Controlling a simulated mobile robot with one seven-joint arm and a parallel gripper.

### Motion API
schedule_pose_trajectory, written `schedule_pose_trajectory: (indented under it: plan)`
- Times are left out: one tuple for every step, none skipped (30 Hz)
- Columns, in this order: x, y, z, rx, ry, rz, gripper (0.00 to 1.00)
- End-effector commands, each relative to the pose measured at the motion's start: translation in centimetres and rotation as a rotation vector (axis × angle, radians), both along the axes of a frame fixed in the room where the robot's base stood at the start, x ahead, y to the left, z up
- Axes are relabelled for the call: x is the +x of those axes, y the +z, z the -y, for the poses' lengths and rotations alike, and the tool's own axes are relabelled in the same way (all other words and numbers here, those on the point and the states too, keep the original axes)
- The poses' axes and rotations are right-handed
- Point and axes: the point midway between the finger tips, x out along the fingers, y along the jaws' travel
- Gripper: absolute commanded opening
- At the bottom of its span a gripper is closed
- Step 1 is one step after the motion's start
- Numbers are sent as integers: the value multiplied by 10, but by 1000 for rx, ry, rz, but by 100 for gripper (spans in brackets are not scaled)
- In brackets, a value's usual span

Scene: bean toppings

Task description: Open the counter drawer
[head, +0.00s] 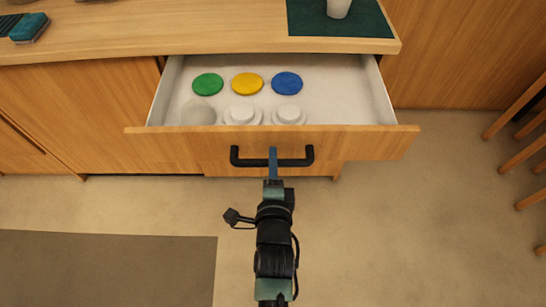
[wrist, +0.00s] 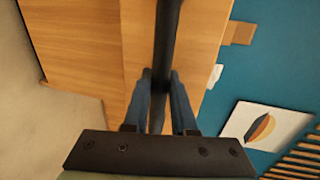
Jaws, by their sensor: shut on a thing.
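The counter drawer (head: 270,142) is pulled well out from under the counter, so its white interior shows in the head view. Its black bar handle (head: 240,161) is on the wooden front. My gripper (head: 273,160) is shut on the middle of this handle. In the wrist view the two blue fingers (wrist: 160,85) lie on either side of the black handle bar (wrist: 168,40). Inside the drawer are a green disc (head: 208,84), a yellow disc (head: 247,83) and a blue disc (head: 287,83), with several white round objects (head: 242,115) nearer the front.
The wooden countertop (head: 200,32) runs above the drawer, with a dark green mat (head: 300,20) and a teal-topped block (head: 29,27) on it. A brown rug (head: 105,265) lies at lower left. Wooden legs (head: 520,150) stand at the right. The floor between is clear.

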Motion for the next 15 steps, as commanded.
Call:
schedule_pose_trajectory:
  plan:
    - [0,0,0,0,0,0,0]
    - [0,0,0,0,0,1,0]
    - [0,0,0,0,0,1,0]
    - [0,0,0,0,0,1,0]
    - [0,0,0,0,0,0,0]
    - [0,0,0,0,0,0,0]
    - [0,0,0,0,0,0,0]
    - [0,0,0,0,0,0,30]
    - [0,0,0,0,0,0,37]
    - [0,0,0,0,0,0,43]
    - [0,0,0,0,0,0,48]
    - [0,0,0,0,0,0,54]
    - [0,0,0,0,0,0,54]
    - [0,0,0,0,0,0,54]
    - [0,0,0,0,0,0,54]
